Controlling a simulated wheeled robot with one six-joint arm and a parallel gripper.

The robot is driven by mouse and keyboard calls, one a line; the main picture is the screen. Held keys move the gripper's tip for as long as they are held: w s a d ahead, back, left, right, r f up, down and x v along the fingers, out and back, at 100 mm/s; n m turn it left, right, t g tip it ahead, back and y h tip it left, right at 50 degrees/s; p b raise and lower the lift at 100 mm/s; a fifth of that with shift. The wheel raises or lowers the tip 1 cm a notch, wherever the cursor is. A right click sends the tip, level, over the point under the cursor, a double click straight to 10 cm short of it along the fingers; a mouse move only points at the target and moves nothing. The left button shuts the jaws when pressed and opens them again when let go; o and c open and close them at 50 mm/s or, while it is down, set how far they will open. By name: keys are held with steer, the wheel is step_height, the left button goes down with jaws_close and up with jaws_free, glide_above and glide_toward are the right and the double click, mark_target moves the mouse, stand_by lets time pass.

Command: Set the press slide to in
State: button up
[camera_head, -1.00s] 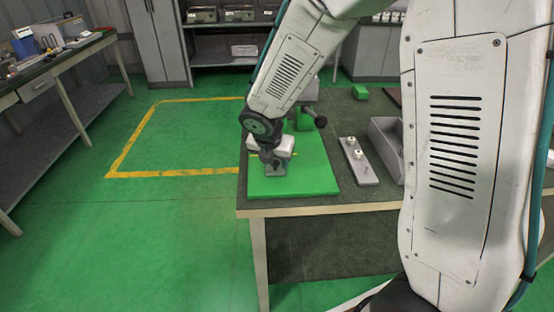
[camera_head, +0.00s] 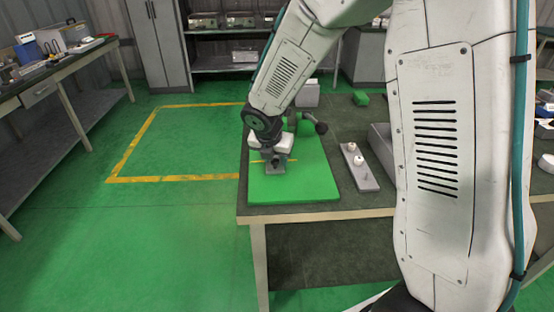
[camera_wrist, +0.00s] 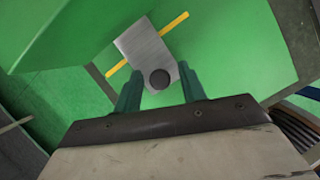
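The press has a flat green base plate (camera_head: 318,186) on the table, and a green upper body (camera_wrist: 75,25) fills the upper left of the wrist view. The press slide (camera_wrist: 144,44) is a grey metal block with a dark round knob (camera_wrist: 160,79) at its near end. A yellow line (camera_wrist: 174,22) crosses the plate at the slide. My gripper (camera_wrist: 160,71) is open, with one teal finger on each side of the knob and visible gaps. I cannot tell how deep the fingertips reach. In the head view my gripper (camera_head: 276,160) is low over the plate and partly hides the slide.
A grey plate with white knobs (camera_head: 360,167) and a grey tray (camera_head: 381,150) stand to the right of the press. A dark ball-ended lever (camera_head: 321,128) stands behind my wrist. A small green block (camera_head: 360,98) lies farther back. Open floor lies left of the table.

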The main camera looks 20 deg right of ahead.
steer(key=shift+a, duration=0.1)
steer(key=v, duration=0.7)
steer(key=shift+r, duration=0.35)
steer(key=shift+s, duration=0.15)
